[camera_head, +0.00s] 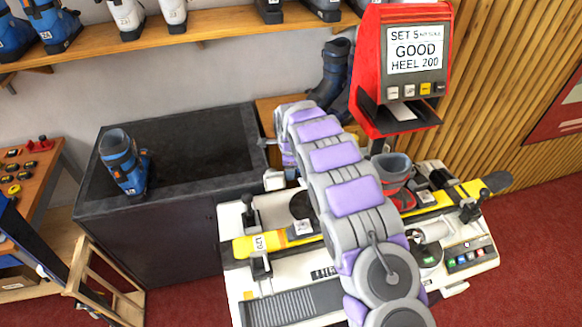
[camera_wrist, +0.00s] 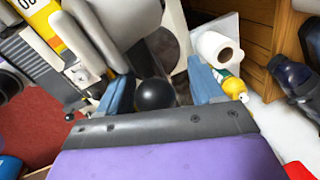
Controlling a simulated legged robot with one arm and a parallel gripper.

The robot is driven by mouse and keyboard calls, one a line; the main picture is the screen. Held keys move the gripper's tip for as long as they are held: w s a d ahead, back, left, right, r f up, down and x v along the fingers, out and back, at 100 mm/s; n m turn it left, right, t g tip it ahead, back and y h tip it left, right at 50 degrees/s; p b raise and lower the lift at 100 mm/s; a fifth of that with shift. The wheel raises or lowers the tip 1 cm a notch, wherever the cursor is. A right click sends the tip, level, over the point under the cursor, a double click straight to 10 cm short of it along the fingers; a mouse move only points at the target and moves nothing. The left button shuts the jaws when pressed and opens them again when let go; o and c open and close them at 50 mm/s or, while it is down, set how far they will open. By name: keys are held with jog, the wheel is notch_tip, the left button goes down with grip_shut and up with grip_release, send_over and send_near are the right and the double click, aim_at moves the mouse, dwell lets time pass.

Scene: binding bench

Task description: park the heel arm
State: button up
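In the wrist view a black ball knob (camera_wrist: 155,95) lies between the two blue fingers of my gripper (camera_wrist: 163,88). The fingers stand apart, with a gap visible on the right; contact is unclear. The knob may belong to the heel arm, but its stem is hidden. The red tester's screen (camera_head: 415,50) reads GOOD, HEEL 200.
A dark bin (camera_head: 195,135) with a blue boot (camera_head: 122,162) stands left of the bench. A paper roll (camera_wrist: 219,49) and a yellow bottle (camera_wrist: 233,86) are close to the right finger. Black-knobbed levers (camera_head: 249,212) rise from the bench's left end.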

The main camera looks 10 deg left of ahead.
jog(key=shift+s+a, duration=0.1)
jog(key=shift+a, duration=0.1)
jog(key=s+r, duration=0.3)
jog(key=r, duration=1.4)
jog(key=shift+d, duration=0.3)
jog(key=shift+s, duration=0.1)
jog(key=s+d+r+n+g+h+b, duration=0.15)
jog(key=s+d+n+b, duration=0.5)
jog(key=s+d, duration=1.2)
jog(key=s+d+f+n+g+b, duration=0.1)
jog(key=s+d+f+n+b, duration=0.1)
jog(key=s, duration=1.3)
jog(key=s+d+f+n+g+y+b, duration=0.1)
jog(key=s+d+f+n+b, duration=0.2)
jog(key=s+f+n, duration=0.4)
jog(key=s+f, duration=0.1)
jog(key=s, duration=0.8)
jog(key=shift+d, duration=0.4)
jog(key=shift+w+n+g, duration=0.1)
jog(key=shift+n+g, duration=0.15)
